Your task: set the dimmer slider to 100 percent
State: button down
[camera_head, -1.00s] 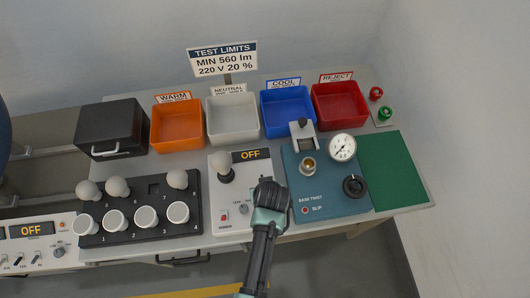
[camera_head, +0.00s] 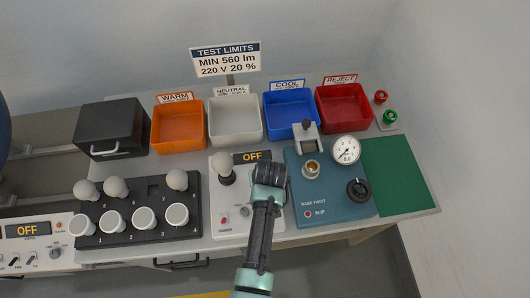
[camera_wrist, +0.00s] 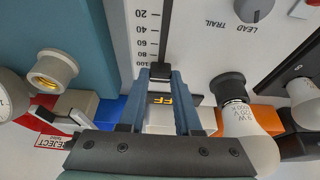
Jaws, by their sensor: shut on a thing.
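The dimmer slider is on the white test panel (camera_head: 228,217), with a dark slot and a scale (camera_wrist: 147,38) marked 20 to 100 in the wrist view. Its dark knob (camera_wrist: 161,70) sits at the 100 end of the scale. My gripper (camera_wrist: 160,78) is shut on the knob, with a blue finger on each side. In the head view my gripper (camera_head: 269,176) covers the slider, so knob and slot are hidden there. The panel's display (camera_head: 252,157) reads OFF.
A bulb stands in the panel socket (camera_head: 226,168) just left of my gripper. The teal base-twist unit (camera_head: 335,200) is close on the right. A rack (camera_head: 150,232) of several bulbs stands at left. Coloured bins, including the blue bin (camera_head: 290,112), line the back.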

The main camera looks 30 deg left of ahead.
jog(key=shift+w+a+r, duration=0.1)
jog(key=shift+w, duration=0.05)
jog(key=c, duration=0.6)
grip_release()
jog(key=v, duration=1.2)
jog(key=shift+s+r, duration=0.2)
jog(key=shift+r, duration=0.1)
